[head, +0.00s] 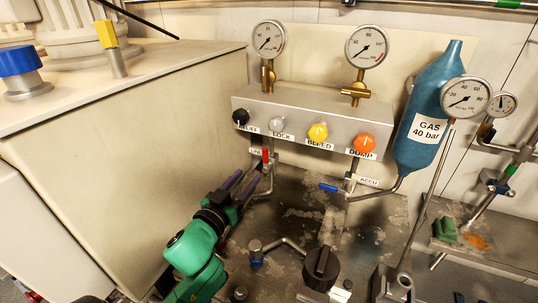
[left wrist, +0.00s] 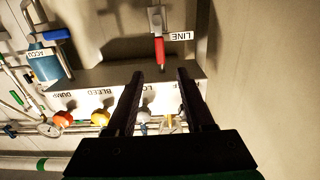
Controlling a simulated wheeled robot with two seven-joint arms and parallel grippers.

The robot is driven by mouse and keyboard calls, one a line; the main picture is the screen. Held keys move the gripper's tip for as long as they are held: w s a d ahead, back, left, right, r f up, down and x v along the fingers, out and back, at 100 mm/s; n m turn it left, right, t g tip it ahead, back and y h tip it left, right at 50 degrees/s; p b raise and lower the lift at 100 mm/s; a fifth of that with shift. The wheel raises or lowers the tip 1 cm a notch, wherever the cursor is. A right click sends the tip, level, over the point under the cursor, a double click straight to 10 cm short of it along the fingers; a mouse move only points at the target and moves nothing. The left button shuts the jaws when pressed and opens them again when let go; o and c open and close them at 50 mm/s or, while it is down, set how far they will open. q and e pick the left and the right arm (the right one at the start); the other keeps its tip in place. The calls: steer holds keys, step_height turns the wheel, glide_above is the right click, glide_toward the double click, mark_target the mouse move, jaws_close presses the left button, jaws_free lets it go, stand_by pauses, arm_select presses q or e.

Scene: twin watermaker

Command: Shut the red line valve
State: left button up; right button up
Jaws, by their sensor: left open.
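The red line valve handle (head: 265,155) hangs below the left end of the grey manifold block, beside a partly hidden LINE label (head: 255,151). It points along its pipe. In the left wrist view the handle lies just beyond the gap between the fingertips (left wrist: 161,74), with no visible contact. My right gripper is out of view.
The manifold (head: 300,120) carries black, grey, yellow and orange knobs and two gauges. A blue lever (head: 328,187) by the ACCU label sits to the right, near a blue gas bottle (head: 425,100). A large beige cabinet (head: 130,160) stands close on the left.

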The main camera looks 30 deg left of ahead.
mark_target(264, 154)
arm_select(q)
steer(key=w, duration=0.4)
steer(key=w+p, duration=0.1)
steer(key=w, duration=0.3)
steer(key=w+p, duration=0.1)
steer(key=w, duration=0.3)
steer(key=shift+w+a+r, duration=0.15)
steer(key=shift+a+r, duration=0.1)
steer(key=shift+a, duration=0.15)
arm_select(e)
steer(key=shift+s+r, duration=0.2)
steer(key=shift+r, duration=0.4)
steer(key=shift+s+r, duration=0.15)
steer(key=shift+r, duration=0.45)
arm_select(q)
jaws_close()
